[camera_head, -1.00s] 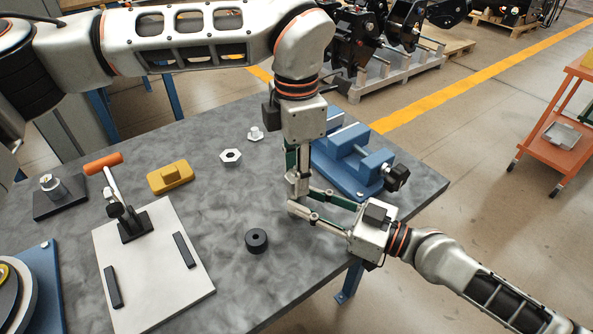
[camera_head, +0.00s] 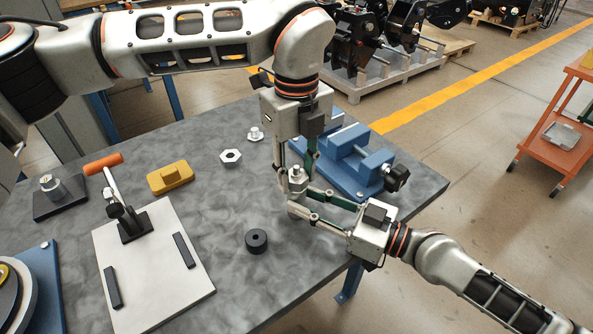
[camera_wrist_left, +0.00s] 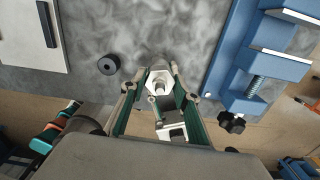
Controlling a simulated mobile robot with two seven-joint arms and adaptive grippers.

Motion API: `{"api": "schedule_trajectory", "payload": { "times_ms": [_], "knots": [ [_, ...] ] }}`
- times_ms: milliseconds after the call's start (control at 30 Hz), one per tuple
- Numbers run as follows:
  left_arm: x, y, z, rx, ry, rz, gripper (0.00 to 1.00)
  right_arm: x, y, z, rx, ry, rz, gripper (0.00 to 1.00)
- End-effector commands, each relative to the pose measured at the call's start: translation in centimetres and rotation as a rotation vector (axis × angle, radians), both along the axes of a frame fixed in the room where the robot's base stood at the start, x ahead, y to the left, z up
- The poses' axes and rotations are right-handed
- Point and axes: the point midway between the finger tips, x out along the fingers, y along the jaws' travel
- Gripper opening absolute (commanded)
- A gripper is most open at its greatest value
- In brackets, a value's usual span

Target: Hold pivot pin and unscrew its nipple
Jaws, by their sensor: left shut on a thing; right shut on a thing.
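The pivot pin (camera_head: 296,195) is a small metal piece that stands upright near the table's right side, in front of the blue vise. Its nipple (camera_head: 298,174) is the silver hexagonal top end; from above it also shows in the left wrist view (camera_wrist_left: 159,84). My left gripper (camera_head: 297,176) points down from above and is shut on the nipple, one finger on each side. My right gripper (camera_head: 297,208) comes in from the right and is shut on the pin's body, just below the left fingers. The fingers hide most of the pin.
The blue vise (camera_head: 352,160) stands close behind the grippers. A black ring (camera_head: 257,241), a loose hex nut (camera_head: 231,157), a flanged white part (camera_head: 255,134) and a yellow block (camera_head: 170,178) lie to the left. A toggle clamp (camera_head: 133,222) stands on a pale plate (camera_head: 150,290).

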Motion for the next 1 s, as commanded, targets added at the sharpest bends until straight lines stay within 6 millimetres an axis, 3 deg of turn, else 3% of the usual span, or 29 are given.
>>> {"api": "schedule_trajectory", "payload": {
  "times_ms": [300,500,1000],
  "knots": [
    [-0.01,0.01,-0.03,0.000,0.001,0.567,0.05,-0.02,-0.01,-0.13,-0.002,0.001,0.000,0.00],
    [0.03,0.01,0.02,0.000,0.000,0.790,0.05,-0.03,-0.01,-0.13,-0.002,0.001,0.000,0.00],
    [0.04,0.01,0.03,-0.001,0.000,0.782,0.05,-0.03,-0.01,-0.13,-0.002,0.001,0.000,0.00]
  ]
}}
